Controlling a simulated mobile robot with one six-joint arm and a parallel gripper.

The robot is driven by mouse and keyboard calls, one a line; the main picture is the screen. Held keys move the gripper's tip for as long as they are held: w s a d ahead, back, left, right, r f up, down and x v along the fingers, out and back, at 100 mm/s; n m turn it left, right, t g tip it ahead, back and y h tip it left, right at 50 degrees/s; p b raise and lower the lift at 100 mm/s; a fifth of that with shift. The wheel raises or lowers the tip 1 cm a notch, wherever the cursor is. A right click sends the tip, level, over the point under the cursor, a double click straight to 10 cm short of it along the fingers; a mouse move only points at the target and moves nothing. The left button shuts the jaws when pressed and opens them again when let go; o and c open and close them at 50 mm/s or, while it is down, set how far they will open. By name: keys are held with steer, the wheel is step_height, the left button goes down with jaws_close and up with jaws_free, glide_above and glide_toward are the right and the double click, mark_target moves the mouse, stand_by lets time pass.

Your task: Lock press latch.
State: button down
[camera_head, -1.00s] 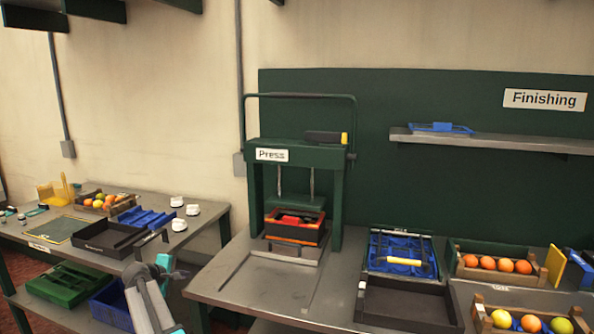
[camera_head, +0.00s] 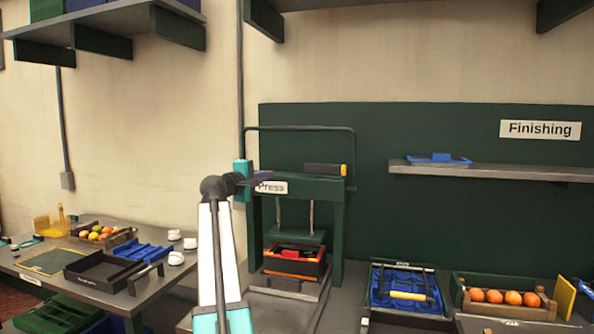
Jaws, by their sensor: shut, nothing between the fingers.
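The green press (camera_head: 338,205) stands on the right-hand bench with its sign on the top beam. A black block with a yellow end (camera_head: 324,169) lies on top of that beam at the right; it may be the latch, but I cannot tell whether it is locked. A green handle bar (camera_head: 300,128) arches above the beam. Under the press plate (camera_head: 297,236) sits a dark crate with an orange rim (camera_head: 293,275) holding red and dark items. My gripper (camera_head: 270,174) is shut and empty, in front of the beam's left end by the sign. I cannot tell whether it touches.
A blue tray with a yellow-handled tool (camera_head: 403,297) and a crate of oranges (camera_head: 455,297) stand right of the press. The left table (camera_head: 35,262) holds fruit and trays. A wall shelf (camera_head: 485,173) is at the right. Space above the beam's right half is open.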

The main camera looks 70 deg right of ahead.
steer(key=shift+s+d+r, duration=0.1)
steer(key=shift+s+r, duration=0.65)
steer(key=shift+r, duration=0.15)
steer(key=shift+d, duration=0.15)
steer(key=s+d+p, duration=0.4)
steer(key=s+d, duration=0.1)
steer(key=d, duration=0.4)
steer(key=shift+s+d, duration=0.35)
steer(key=shift+s, duration=0.05)
steer(key=shift+s, duration=0.1)
